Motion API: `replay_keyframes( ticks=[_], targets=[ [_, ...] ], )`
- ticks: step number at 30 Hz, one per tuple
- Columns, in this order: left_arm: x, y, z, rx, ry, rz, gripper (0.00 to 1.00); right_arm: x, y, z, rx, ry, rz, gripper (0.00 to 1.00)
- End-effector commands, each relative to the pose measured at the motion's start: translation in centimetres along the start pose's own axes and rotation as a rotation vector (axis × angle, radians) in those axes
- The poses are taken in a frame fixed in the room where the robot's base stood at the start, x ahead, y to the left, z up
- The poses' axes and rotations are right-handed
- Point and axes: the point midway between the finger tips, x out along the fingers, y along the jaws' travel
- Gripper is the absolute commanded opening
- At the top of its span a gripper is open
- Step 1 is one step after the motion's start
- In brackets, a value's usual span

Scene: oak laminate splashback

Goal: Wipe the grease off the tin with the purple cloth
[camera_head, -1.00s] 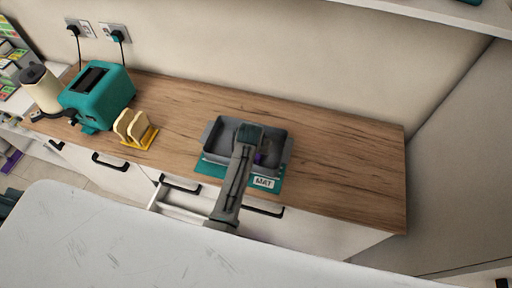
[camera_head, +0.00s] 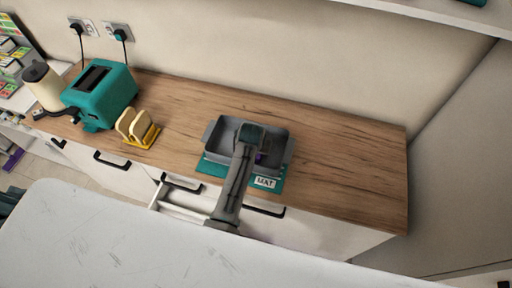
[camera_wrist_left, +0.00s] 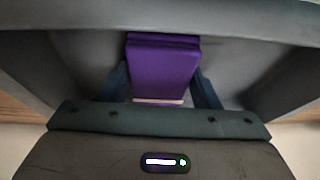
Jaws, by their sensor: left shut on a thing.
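The grey tin (camera_head: 213,136) sits on the teal mat (camera_head: 212,168) on the wooden counter. My left gripper (camera_head: 254,148) reaches down inside the tin, and my arm covers part of the tin floor. In the left wrist view my left gripper (camera_wrist_left: 162,90) is shut on the folded purple cloth (camera_wrist_left: 163,65), with a finger at each side and grey tin surface around it. I cannot make out any grease on the visible tin surface. My right gripper is not in view.
A yellow toast rack (camera_head: 146,138) with toast and a teal toaster (camera_head: 100,95) stand left of the tin. A drawer (camera_head: 180,203) is open below the counter. A pale worktop (camera_head: 110,245) lies in front. The counter right of the tin (camera_head: 345,165) is clear.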

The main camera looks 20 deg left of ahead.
Motion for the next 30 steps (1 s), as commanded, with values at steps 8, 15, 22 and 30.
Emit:
replay_keyframes(
  ticks=[8,15,22,30],
  targets=[
    [-0.5,3.3,0.5,-0.014,-0.017,0.062,0.38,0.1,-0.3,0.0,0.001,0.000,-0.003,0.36],
    [-0.6,2.0,0.3,-0.016,-0.014,0.064,0.38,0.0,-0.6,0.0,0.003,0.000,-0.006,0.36],
    [-0.7,1.5,0.2,-0.018,-0.010,0.065,0.38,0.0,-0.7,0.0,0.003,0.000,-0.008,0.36],
    [-0.6,0.0,0.1,-0.018,-0.005,0.063,0.38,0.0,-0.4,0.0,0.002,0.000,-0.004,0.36]
  ],
)
